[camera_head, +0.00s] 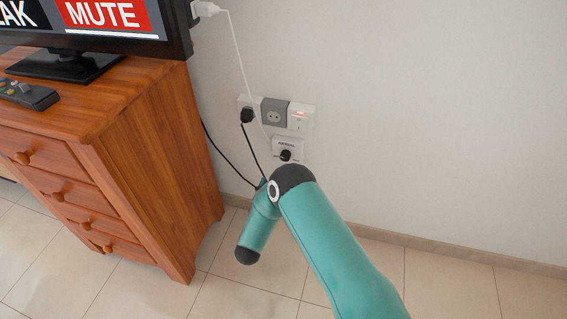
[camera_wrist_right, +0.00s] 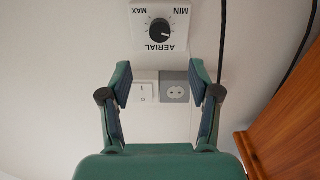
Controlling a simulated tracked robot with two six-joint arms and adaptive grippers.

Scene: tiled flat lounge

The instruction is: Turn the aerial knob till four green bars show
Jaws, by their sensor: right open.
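The aerial plate (camera_head: 289,143) is a white wall box low on the wall, with a round black knob (camera_head: 285,155). In the right wrist view the plate (camera_wrist_right: 181,49) appears upside down, with AERIAL, MIN and MAX lettering around the knob (camera_wrist_right: 160,31). A light mark shows on the knob. My right gripper (camera_wrist_right: 160,80) is open and empty; its fingers point towards the plate, apart from the knob. The head view shows my right arm, but the gripper itself is not discernible there. The television (camera_head: 105,45) shows part of a word and MUTE; no green bars are visible. My left gripper is out of view.
A wooden cabinet (camera_head: 150,150) stands left of the plate, bearing the television and a dark handheld device (camera_head: 27,94). A grey socket (camera_head: 274,112) and a lit switch (camera_head: 300,116) are above the plate. Cables hang nearby. The wall at right is bare.

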